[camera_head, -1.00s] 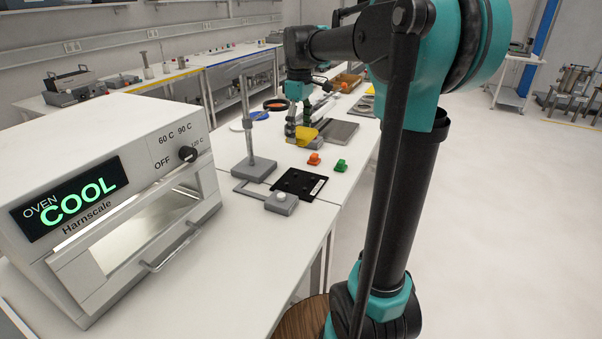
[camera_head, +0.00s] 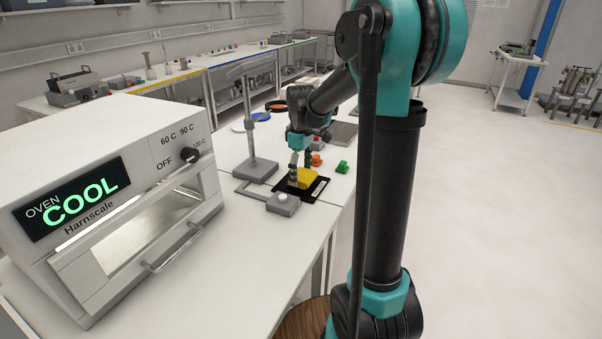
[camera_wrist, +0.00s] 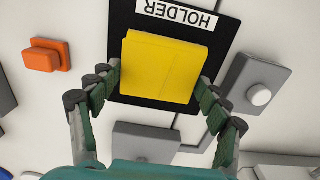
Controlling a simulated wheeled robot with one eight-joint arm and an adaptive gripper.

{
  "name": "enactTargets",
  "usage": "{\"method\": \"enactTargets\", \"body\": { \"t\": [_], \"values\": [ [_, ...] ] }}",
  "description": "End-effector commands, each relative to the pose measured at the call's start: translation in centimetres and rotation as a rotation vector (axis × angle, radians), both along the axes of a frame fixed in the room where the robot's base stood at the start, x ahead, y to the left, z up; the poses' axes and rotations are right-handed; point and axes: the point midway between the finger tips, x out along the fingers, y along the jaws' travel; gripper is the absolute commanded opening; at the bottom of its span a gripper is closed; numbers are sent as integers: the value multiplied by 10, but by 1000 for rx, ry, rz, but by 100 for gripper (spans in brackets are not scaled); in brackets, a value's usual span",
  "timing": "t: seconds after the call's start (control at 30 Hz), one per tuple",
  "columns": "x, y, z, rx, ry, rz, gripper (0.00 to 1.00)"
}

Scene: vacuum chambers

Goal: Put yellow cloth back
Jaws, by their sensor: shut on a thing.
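The yellow cloth (camera_wrist: 165,68) is a folded block between the two fingers of my gripper (camera_wrist: 157,85) in the wrist view. It lies over the black holder plate (camera_wrist: 218,62), whose white label reads HOLDER. In the head view the cloth (camera_head: 306,178) is at the black plate (camera_head: 320,189), with my gripper (camera_head: 300,172) above and around it. My gripper is shut on the cloth. I cannot tell whether the cloth touches the plate. The middle of the plate is hidden under the cloth.
A grey stand with an upright post (camera_head: 250,140) is left of the plate. A grey box with a white button (camera_head: 283,203) sits at its front. The oven (camera_head: 110,200) stands at the left.

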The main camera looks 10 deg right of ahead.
Motion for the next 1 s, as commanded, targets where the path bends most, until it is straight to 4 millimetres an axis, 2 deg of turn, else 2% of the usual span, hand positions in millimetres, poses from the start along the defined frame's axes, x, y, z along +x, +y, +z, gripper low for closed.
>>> {"method": "enactTargets", "body": {
  "t": [0.33,0.37,0.5,0.87,1.0],
  "values": [
    [0,0,-4,0,0,0,40],
    [0,0,-3,0,0,0,80],
    [0,0,-3,0,0,0,97],
    [0,0,-2,0,0,0,97],
    [0,0,9,0,0,0,97]
  ]
}}
